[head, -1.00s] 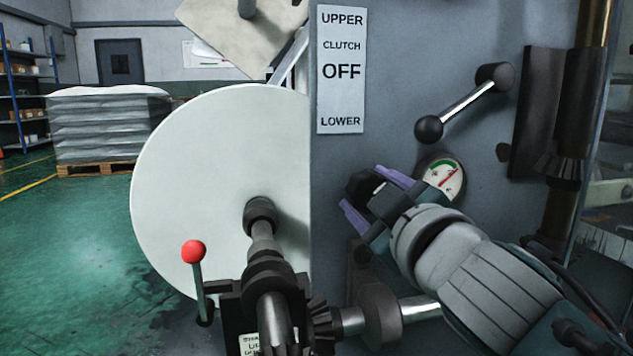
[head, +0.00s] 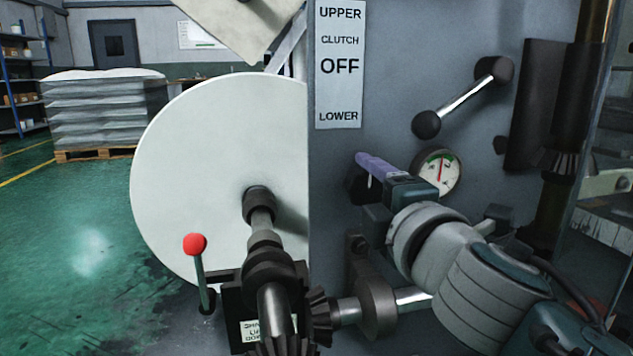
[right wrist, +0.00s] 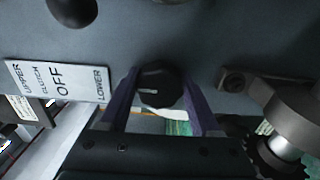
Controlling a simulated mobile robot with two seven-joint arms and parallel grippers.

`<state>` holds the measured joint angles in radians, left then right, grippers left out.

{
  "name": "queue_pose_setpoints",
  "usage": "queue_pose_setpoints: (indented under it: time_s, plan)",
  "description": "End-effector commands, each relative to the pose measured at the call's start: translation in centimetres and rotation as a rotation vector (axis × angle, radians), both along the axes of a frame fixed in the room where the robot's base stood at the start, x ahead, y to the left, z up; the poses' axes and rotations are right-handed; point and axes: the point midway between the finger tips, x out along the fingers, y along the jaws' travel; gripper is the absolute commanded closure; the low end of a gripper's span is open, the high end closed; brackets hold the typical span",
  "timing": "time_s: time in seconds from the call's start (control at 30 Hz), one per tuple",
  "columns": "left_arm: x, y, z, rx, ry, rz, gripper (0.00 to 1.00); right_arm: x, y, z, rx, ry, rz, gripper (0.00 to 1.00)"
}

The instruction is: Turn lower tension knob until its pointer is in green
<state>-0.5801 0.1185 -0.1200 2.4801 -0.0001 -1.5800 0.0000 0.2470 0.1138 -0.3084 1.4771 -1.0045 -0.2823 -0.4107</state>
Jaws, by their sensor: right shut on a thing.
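The black lower tension knob (right wrist: 160,88) sits on the grey machine panel, between the two purple fingers of my right gripper (right wrist: 160,105). The fingers are shut on it, and its white mark points left in the right wrist view. In the head view my right gripper (head: 372,178) hides most of the knob (head: 356,186). The round white gauge (head: 437,173) is just right of the gripper. Its red needle points nearly straight up, at the green arc; the exact tip is too small to tell. My left gripper is not in view.
A lever with a black ball (head: 426,124) stands out above the gauge. A shaft with a collar (head: 376,307) runs below my right wrist. A large white disc (head: 200,180) and a red-knobbed lever (head: 195,244) are to the left. A clutch sign (head: 340,92) reads OFF.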

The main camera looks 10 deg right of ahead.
Motion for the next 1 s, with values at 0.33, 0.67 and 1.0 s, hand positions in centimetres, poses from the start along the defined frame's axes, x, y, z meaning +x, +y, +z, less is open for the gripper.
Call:
queue_pose_setpoints:
  time_s: [0.33,0.67,1.0]
  plan:
    - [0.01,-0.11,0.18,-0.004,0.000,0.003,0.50,0.00,-0.05,-0.03,-0.087,-0.002,-0.001,0.91]
    - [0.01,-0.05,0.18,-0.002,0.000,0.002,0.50,-0.01,-0.05,-0.05,-0.092,-0.001,-0.001,0.91]
    - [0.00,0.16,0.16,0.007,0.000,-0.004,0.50,-0.01,-0.04,-0.03,-0.091,-0.002,-0.001,0.08]
